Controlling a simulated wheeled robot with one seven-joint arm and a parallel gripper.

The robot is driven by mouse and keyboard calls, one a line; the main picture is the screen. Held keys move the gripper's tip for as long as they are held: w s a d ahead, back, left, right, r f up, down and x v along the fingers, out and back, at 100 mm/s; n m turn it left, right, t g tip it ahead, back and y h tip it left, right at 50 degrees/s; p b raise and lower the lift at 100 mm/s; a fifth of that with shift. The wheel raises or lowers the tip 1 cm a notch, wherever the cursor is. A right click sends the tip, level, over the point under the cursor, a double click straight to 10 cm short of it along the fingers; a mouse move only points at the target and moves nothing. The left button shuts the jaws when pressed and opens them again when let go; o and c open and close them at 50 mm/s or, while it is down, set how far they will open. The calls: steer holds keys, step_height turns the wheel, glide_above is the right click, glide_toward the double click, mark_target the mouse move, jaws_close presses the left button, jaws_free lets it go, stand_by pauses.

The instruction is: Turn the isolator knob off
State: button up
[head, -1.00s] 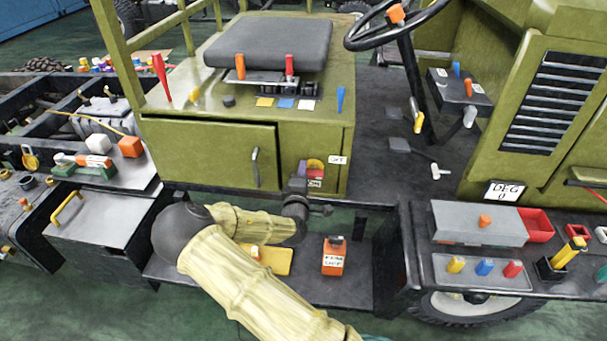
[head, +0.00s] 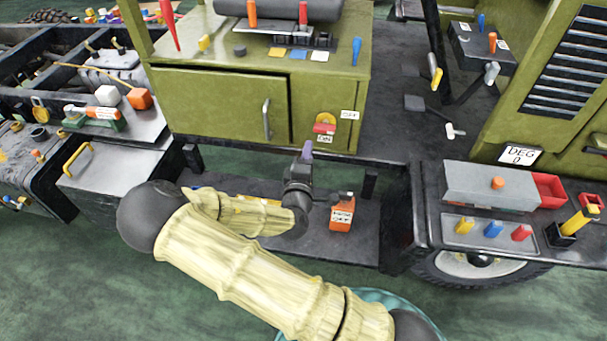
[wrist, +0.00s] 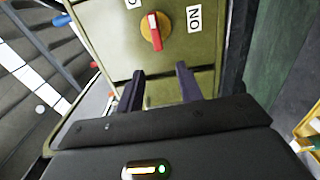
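The isolator knob (head: 325,121) is a yellow disc with a red handle on the front of the olive cabinet. An OFF label (head: 350,114) is at its upper right and an ON label (head: 325,139) just below. The red handle lies roughly level in the head view, across the direction to ON. In the wrist view the knob (wrist: 154,32) shows whole, with the ON label (wrist: 195,18) to its right and part of the other label above left. My gripper (head: 307,149) is below left of the knob, apart from it. Its two dark fingers (wrist: 160,72) are spread and empty.
A cabinet door with a grey handle (head: 266,119) is left of the knob. Below are a black step shelf with an orange box (head: 341,214). A grey box (head: 490,186) and a tray of coloured knobs (head: 487,232) stand at right.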

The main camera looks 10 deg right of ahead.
steer(key=v, duration=0.6)
steer(key=shift+s, duration=0.15)
steer(key=s+d+f+m+g+y+p, duration=0.2)
steer(key=s+d+m+g+p, duration=0.25)
steer(key=m+g, duration=0.55)
steer(key=s+d+r+m+g+y+p, duration=0.1)
steer(key=s+r+m+g+p, duration=0.1)
steer(key=r, duration=0.7)
steer(key=s+d+r+m+g+y+p, duration=0.2)
steer(key=s+r+p, duration=0.2)
steer(key=s+r, duration=0.3)
step_height(320, 180, up, 2)
steer(key=shift+s+d+r+m+g+y, duration=0.1)
steer(key=shift+s+d+m+g+y, duration=0.15)
steer(key=shift+m+g+y, duration=0.05)
